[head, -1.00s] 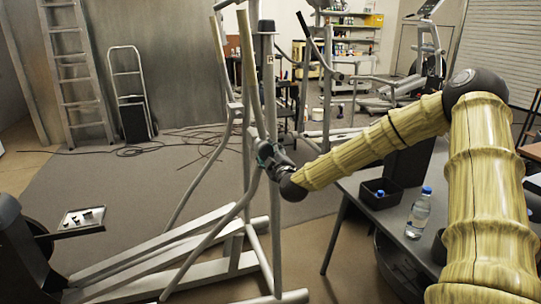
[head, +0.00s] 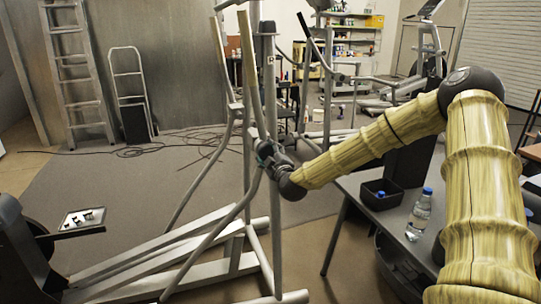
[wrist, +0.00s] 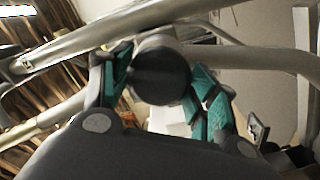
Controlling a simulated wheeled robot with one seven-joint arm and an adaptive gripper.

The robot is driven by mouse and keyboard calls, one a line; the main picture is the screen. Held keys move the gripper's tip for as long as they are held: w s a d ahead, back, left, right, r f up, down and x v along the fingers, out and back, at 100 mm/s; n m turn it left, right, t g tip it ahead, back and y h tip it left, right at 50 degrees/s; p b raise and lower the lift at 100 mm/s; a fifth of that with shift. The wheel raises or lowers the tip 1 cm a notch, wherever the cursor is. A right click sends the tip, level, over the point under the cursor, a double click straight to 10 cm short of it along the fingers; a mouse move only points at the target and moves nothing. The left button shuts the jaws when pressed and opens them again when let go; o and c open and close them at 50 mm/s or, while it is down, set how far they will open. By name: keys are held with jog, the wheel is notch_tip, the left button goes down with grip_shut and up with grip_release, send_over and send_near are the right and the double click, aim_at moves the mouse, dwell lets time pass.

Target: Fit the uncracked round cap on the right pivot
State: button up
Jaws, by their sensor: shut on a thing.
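My gripper (head: 266,153) is at the upright of the elliptical trainer (head: 249,200), beside the pivot area where the handle arm meets the frame. In the wrist view the teal-padded fingers (wrist: 160,88) are shut on a dark round cap (wrist: 161,72). The cap sits right in front of the grey tubes (wrist: 190,12); whether it is seated on the pivot or just short of it, I cannot tell. No crack shows on the visible side of the cap. In the head view the cap is hidden by my gripper.
A ladder (head: 76,70) and hand truck (head: 131,95) stand behind. Cables lie on the floor.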

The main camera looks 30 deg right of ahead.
dwell(0.3)
jog(key=o, duration=1.4)
jog(key=shift+w, duration=0.1)
jog(key=v, duration=1.2)
jog(key=shift+f, duration=0.1)
